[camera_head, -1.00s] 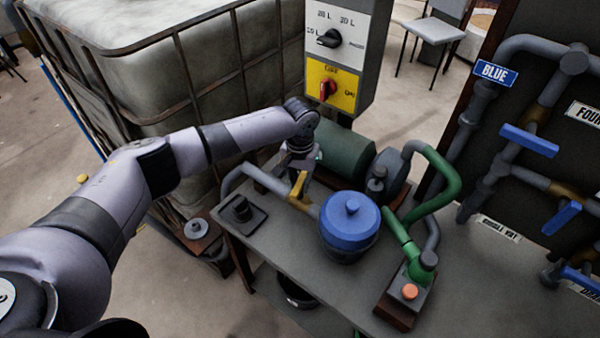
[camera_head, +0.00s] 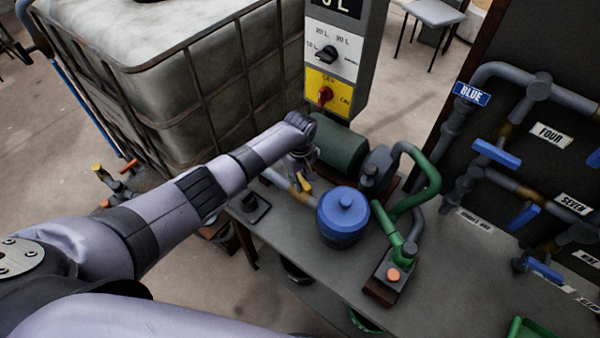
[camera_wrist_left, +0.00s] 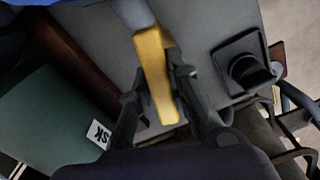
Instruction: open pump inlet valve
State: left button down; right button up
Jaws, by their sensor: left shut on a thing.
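The pump inlet valve shows as a yellow lever handle (camera_head: 305,187) on the grey pipe left of the blue-lidded pot. My left gripper (camera_head: 302,170) reaches over it from the left, its fingers pointing down and partly hiding it. In the left wrist view the yellow handle (camera_wrist_left: 157,80) lies between the two dark fingers of my left gripper (camera_wrist_left: 160,88), which is shut on it. The handle looks roughly in line with the grey pipe (camera_wrist_left: 132,14) there. The valve body is mostly hidden. My right gripper is not in view.
The blue-lidded pot (camera_head: 343,218) stands close right of the valve. The green pump motor (camera_head: 338,148) is behind it. A control box (camera_head: 333,60) rises at the back, beside a caged tank (camera_head: 170,75). A dark square fitting (camera_head: 252,207) sits on the bench to the left.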

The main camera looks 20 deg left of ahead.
aim_at(300, 177)
pick_arm(q)
jog(key=shift+n+p, duration=0.85)
jog(key=shift+n, duration=0.95)
jog(key=c, duration=1.5)
grip_release()
notch_tip(300, 177, up, 12)
jog(key=shift+r, duration=0.1)
